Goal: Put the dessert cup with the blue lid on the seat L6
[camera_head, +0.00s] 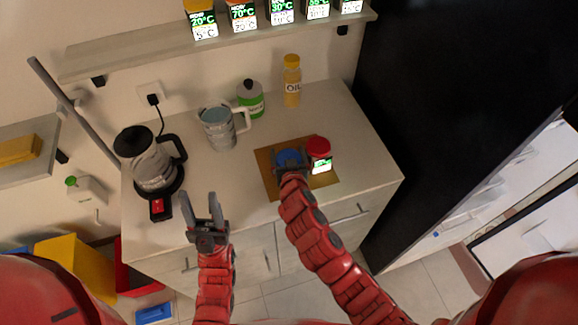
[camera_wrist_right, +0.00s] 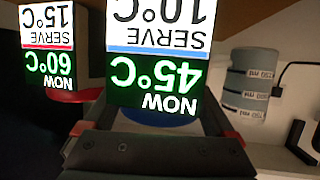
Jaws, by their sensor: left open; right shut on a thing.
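The dessert cup with the blue lid (camera_head: 289,157) is at the brown mat on the counter, beside a red-lidded cup (camera_head: 319,147). My right gripper (camera_head: 290,165) is shut on the blue-lidded cup and hides most of its body. In the right wrist view the blue lid (camera_wrist_right: 160,118) shows between the fingers, partly hidden by a label reading NOW 45°C, SERVE 10°C, upside down. I cannot tell whether the cup touches the mat. My left gripper (camera_head: 203,207) is open and empty over the counter's front edge. I cannot make out a mark L6.
The brown mat (camera_head: 267,178) lies on the counter. A measuring jug (camera_head: 217,128), a green jar (camera_head: 250,99), an oil bottle (camera_head: 291,82) and a coffee pot on a base (camera_head: 150,165) stand nearby. A wall shelf (camera_head: 130,58) holds several labelled containers. A dark cabinet (camera_head: 440,100) is at right.

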